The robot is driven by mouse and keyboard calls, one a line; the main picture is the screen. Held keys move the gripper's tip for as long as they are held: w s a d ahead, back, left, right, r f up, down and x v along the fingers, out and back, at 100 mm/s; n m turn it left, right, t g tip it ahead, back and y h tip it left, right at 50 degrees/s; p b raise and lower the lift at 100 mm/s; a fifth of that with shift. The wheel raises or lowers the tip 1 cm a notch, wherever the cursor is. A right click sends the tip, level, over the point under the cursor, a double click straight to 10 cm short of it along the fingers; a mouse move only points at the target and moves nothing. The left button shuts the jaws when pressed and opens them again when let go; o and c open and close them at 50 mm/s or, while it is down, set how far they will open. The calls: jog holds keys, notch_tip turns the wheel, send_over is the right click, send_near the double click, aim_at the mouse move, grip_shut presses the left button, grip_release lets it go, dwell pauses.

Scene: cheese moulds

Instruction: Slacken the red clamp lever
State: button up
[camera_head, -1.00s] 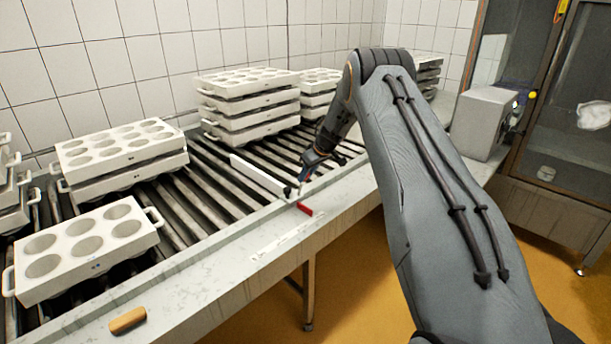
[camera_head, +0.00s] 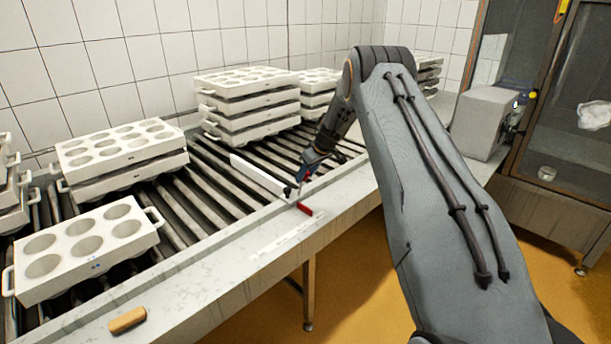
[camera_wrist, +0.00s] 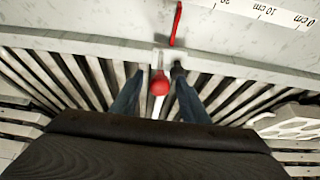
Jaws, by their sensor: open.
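A flat red lever (camera_head: 304,209) shows on the near rail of the roller table, by the end of a white guide bar (camera_head: 258,175). The wrist view shows a long red lever (camera_wrist: 176,24) on the rail and a round red knob (camera_wrist: 159,82) closer to the camera. I cannot tell whether the two red parts are joined. My gripper (camera_head: 299,183) points down over the bar's end. In the wrist view my gripper (camera_wrist: 158,73) is open, with one blue-grey finger on each side of the knob. I see gaps beside the knob; contact is not clear.
Stacked white moulds (camera_head: 249,103) stand behind the bar, with more moulds (camera_head: 85,240) at the left. A printed scale (camera_head: 286,237) lies on the front ledge. A wooden-looking block (camera_head: 127,320) is at front left. The ledge between them is clear.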

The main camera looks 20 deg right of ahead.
jog(key=b+v, duration=0.2)
jog(key=v, duration=0.5)
jog(key=shift+r, duration=0.2)
jog(key=shift+s+r, duration=0.1)
jog(key=s+a+r+m+t+h, duration=0.1)
jog(key=s+a+r+t, duration=0.15)
jog(key=r, duration=0.25)
jog(key=s+a+r+m+t, duration=0.1)
jog(key=s+a+r+t, duration=0.1)
jog(key=a+r, duration=0.2)
jog(key=s+a+f+m+g, duration=0.1)
jog(key=s+a+f+g, duration=0.1)
jog(key=s, duration=1.1)
jog(key=s+a+f+m+g+h+b, duration=0.1)
jog(key=s+a+f+g, duration=0.1)
jog(key=s, duration=1.2)
jog(key=s+a+f+m+g, duration=0.1)
jog(key=s+a+f+g, duration=0.1)
jog(key=s, duration=1.2)
jog(key=shift+s+a+f+g+h, duration=0.25)
jog(key=shift+f+g, duration=0.3)
jog(key=shift+g, duration=0.6)
